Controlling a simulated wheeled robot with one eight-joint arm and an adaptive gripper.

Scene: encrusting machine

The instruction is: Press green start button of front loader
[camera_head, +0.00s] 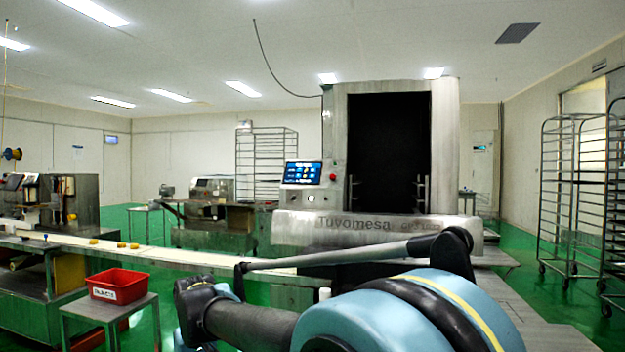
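The front loader is a tall steel machine (446,150) marked "Tuvomesa", with a dark opening, standing right of centre. On its left side is a control panel with a lit blue screen (303,173). Small round controls (310,198) show below the screen, too small to tell their colour, so I cannot make out a green button. A red button (333,177) sits right of the screen. My arm crosses the lower foreground, in front of the machine's lower part. My gripper cannot be seen.
A conveyor belt (160,255) with small yellow pieces runs from the left to the machine. A red bin (118,286) stands on a small steel table (85,309) in front of it. Wheeled racks (557,195) stand at the right. Green floor shows between.

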